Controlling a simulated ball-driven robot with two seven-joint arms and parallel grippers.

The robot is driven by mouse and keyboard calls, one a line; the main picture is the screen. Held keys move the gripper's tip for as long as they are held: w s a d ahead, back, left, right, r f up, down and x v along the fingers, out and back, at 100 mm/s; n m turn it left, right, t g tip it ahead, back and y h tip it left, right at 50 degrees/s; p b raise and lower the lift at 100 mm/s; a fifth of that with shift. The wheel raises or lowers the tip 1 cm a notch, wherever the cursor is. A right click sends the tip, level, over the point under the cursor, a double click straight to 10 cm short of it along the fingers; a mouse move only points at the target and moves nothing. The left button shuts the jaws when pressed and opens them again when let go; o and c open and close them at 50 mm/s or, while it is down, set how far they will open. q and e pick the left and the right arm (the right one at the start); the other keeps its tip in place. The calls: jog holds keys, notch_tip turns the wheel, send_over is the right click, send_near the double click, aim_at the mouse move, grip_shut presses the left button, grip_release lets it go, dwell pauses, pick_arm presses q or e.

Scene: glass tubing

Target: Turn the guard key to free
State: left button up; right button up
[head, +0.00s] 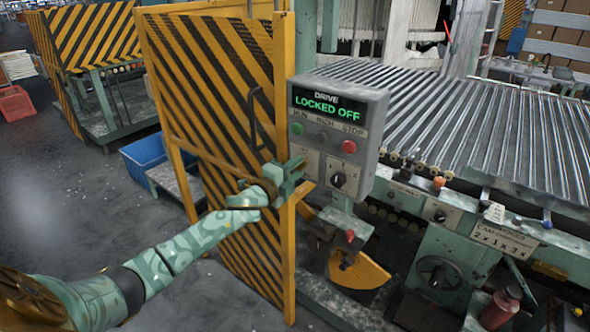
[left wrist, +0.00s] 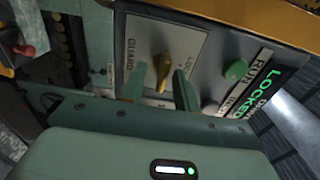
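The grey control box (head: 340,100) has a lit display (head: 328,108) reading "DRIVE LOCKED OFF". The yellow guard key (left wrist: 163,70) sits on a pale plate marked "GUARD" (left wrist: 131,52) in the left wrist view. My left gripper (head: 302,176) is at the lower left of the box and hides the key in the head view. In the left wrist view its two fingers (left wrist: 159,80) are apart, with the key between their tips, nearer the right one. I cannot tell whether they touch it. My right gripper is not in view.
A green button (head: 297,128) and a red button (head: 348,147) sit above the plate, and a black knob (head: 338,180) right of it. The striped yellow guard door (head: 215,90) stands close left of the box. A roller bed (head: 460,110) lies to the right.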

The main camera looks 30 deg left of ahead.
pick_arm(q)
jog(key=shift+s, duration=0.1)
jog(key=s+a+p, duration=0.1)
jog(key=s+p, duration=0.1)
jog(key=s, duration=1.4)
jog(key=shift+a, duration=0.15)
